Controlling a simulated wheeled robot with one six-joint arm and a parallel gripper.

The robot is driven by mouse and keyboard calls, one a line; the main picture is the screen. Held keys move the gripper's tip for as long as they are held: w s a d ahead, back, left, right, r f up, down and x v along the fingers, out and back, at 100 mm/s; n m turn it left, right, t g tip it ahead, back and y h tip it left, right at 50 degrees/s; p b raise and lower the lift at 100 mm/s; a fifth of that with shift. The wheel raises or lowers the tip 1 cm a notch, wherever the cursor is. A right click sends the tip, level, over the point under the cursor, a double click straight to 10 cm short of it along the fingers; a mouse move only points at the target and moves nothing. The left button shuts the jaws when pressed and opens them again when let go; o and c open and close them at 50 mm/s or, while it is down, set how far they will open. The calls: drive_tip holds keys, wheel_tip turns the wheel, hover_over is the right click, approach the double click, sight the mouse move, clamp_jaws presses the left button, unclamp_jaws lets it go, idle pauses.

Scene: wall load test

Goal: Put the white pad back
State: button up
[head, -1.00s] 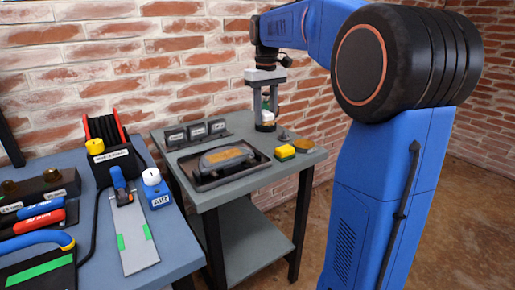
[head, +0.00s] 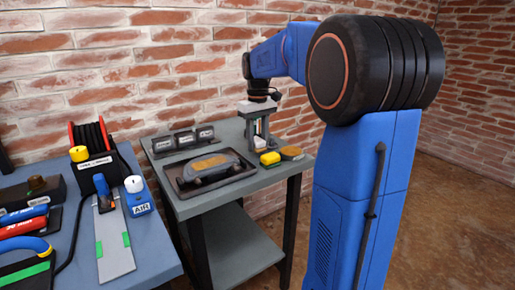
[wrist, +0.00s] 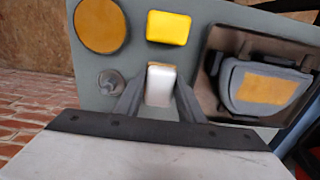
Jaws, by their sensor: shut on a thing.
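The white pad (wrist: 160,84) is a small pale block seen between the fingers in the wrist view. My gripper (wrist: 159,88) is shut on it, with one finger on each side. In the head view my gripper (head: 261,142) points down over the back right part of the small grey table (head: 222,205), behind the yellow block. The pad is hard to make out there. I cannot tell whether the pad touches the table top.
A yellow block (head: 270,158) and a round tan disc (head: 291,153) lie close to my gripper. A black tray (head: 185,188) holds a grey tool (head: 212,166) to the left. Labelled black holders (head: 184,140) stand behind it. A crowded bench (head: 150,245) is further left.

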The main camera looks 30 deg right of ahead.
drive_tip(key=shift+f, duration=1.25)
drive_tip(key=shift+f, duration=0.1)
drive_tip(key=o, duration=1)
